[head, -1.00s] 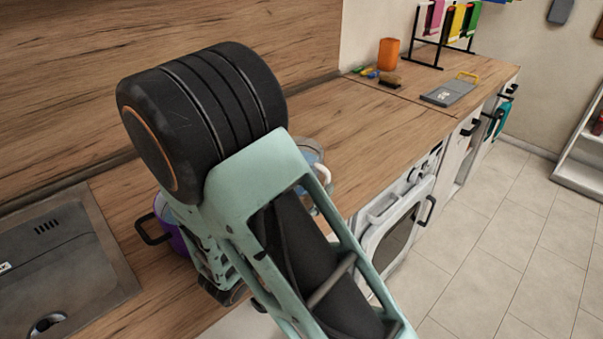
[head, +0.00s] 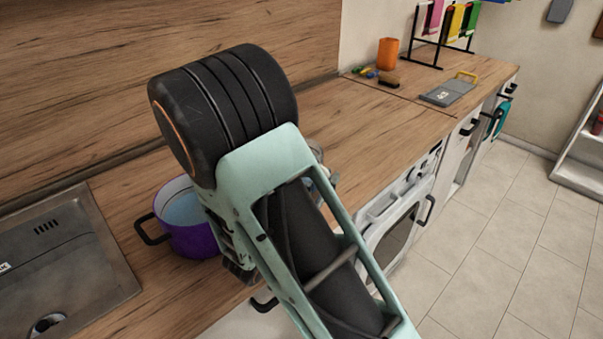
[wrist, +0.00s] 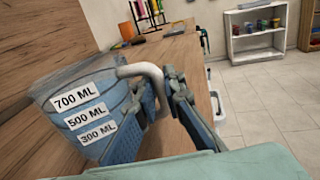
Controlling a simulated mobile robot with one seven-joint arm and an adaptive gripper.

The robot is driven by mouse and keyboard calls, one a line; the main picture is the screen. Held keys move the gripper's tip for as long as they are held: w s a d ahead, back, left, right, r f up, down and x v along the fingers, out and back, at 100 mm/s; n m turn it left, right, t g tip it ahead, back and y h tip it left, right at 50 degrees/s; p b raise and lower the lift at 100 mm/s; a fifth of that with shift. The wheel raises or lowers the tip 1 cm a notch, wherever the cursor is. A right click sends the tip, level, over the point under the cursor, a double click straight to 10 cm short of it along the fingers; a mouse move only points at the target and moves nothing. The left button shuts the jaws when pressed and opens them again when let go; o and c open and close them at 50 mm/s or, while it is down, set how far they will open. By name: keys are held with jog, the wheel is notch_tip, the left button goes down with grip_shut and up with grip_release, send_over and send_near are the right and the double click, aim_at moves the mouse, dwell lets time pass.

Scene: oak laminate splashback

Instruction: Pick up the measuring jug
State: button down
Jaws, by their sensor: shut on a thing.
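The measuring jug (wrist: 82,112) is clear with blue contents or tint and labels reading 700, 500 and 300 ML. It fills the left of the wrist view and looks tilted there. Its white handle (wrist: 148,73) is between the fingers of my gripper (wrist: 160,98), which is shut on it. In the head view my arm hides my gripper and nearly all of the jug; only a sliver of it shows (head: 319,152) at the arm's right edge. I cannot tell whether the jug's base touches the counter.
A purple pot (head: 193,240) with a dark handle stands left of my arm, near the sink (head: 72,265). An orange cup (head: 388,53), a brush (head: 389,79) and a grey board (head: 448,95) lie farther along the counter (head: 365,125). The counter between is clear.

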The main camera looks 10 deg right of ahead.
aim_at(328, 170)
jog(key=shift+r, duration=0.3)
dwell(0.5)
jog(key=shift+r, duration=1.2)
jog(key=s+a+r+p, duration=0.2)
jog(key=s+a+r, duration=0.4)
jog(key=s+r, duration=0.4)
jog(key=shift+s, duration=1.2)
